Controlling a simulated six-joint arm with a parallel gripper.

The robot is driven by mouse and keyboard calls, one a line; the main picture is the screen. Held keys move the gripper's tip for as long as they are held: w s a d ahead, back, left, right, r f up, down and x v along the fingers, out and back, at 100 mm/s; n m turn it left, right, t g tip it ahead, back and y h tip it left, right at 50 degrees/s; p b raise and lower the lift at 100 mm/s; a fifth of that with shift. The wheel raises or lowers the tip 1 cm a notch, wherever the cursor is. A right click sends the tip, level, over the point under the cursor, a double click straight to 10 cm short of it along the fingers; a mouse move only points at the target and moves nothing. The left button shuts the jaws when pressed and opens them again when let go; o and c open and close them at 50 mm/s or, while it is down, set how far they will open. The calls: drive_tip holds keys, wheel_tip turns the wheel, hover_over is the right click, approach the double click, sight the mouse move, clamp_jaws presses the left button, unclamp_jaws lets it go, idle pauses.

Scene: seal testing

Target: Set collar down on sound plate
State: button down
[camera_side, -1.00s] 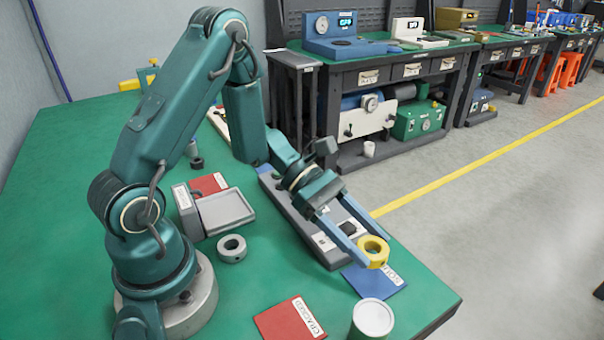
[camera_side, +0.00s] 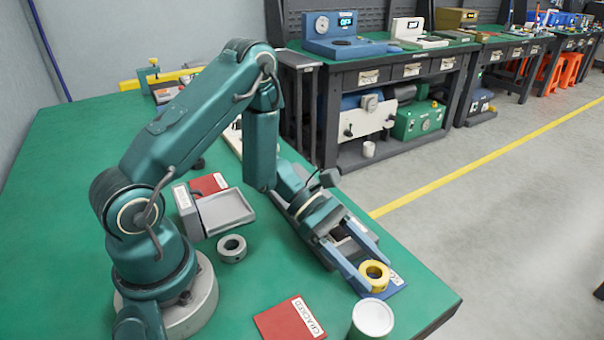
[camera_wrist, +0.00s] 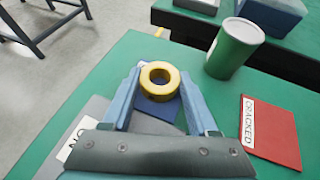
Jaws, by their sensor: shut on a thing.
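The yellow collar (camera_side: 374,285) is a thick ring, lying flat between the fingertips of my gripper (camera_side: 375,274). The gripper is shut on its sides. The sound plate (camera_side: 387,292) is blue with a white label, near the table's front right edge. The collar is low over this plate; I cannot tell whether it touches. In the wrist view, the collar (camera_wrist: 158,93) sits between both fingers (camera_wrist: 160,80), with blue plate (camera_wrist: 168,112) showing below it. The fingers and collar hide part of the plate and its label.
A red plate marked CRACKED (camera_side: 287,319) and a green can with a pale top (camera_side: 373,320) stand close by. A grey collar (camera_side: 231,256) and a grey tray device (camera_side: 226,211) are left of my gripper. A long grey fixture lies under my wrist.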

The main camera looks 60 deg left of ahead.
drive_tip(key=shift+c, duration=0.8)
unclamp_jaws()
drive_tip(key=shift+a+r, duration=0.3)
drive_tip(key=shift+a, duration=0.05)
drive_tip(key=v, duration=1.1)
drive_tip(key=shift+s, duration=0.1)
drive_tip(key=shift+s+d+r+m+g, duration=0.2)
drive_tip(key=shift+r+m+g, duration=0.1)
drive_tip(key=shift+m, duration=0.1)
drive_tip(key=s+d+r+m+t+y, duration=0.1)
drive_tip(key=s+r+m+y, duration=0.3)
drive_tip(key=m, duration=0.6)
drive_tip(key=s+d+r+m+t+y, duration=0.1)
drive_tip(key=s+r+m+y, duration=0.4)
drive_tip(key=m+y, duration=0.3)
drive_tip(key=m, duration=0.3)
drive_tip(key=shift+r, duration=0.35)
